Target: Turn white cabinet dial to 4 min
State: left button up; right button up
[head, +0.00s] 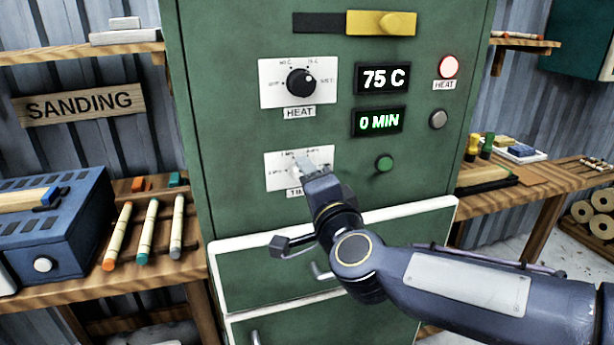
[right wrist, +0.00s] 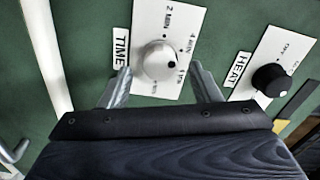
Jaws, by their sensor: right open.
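The pale TIME dial (right wrist: 157,60) sits on a white plate on the green cabinet, with minute marks around it. Its black dot faces right in the right wrist view. In the head view the TIME plate (head: 275,172) shows, but my right gripper (head: 308,164) covers most of the dial. My right gripper is open in the right wrist view (right wrist: 161,70), one finger on each side of the dial; I cannot tell whether they touch it. The time display (head: 379,121) reads 0 MIN. My left gripper is not in view.
The black HEAT dial (head: 300,82) is above the TIME plate, beside a display (head: 382,78) reading 75 C. Drawers (head: 290,265) are below.

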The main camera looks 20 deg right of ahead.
jog(key=shift+s+d+p, duration=0.1)
jog(key=shift+s+p, duration=0.25)
jog(key=shift+s, duration=2.35)
jog(key=s+d+f+n+g+y+p, duration=0.1)
jog(key=s+f+n+g+p, duration=0.2)
jog(key=s, duration=0.3)
jog(key=s+d+f+n+g+y+p, duration=0.1)
jog(key=s+d+f+n+g+p, duration=0.1)
jog(key=s, duration=0.5)
jog(key=s+d+f+n+g+y+p, duration=0.1)
jog(key=s+d+f+n+g+p, duration=0.1)
jog(key=s+f+n+g+p, duration=0.2)
jog(key=s+n+g+p, duration=0.2)
jog(key=s+n+g, duration=0.1)
jog(key=n, duration=0.1)
jog(key=shift+s+d+f+p, duration=0.15)
jog(key=shift+d+f+p, duration=0.1)
jog(key=shift+p, duration=0.1)
jog(key=shift+c, duration=0.4)
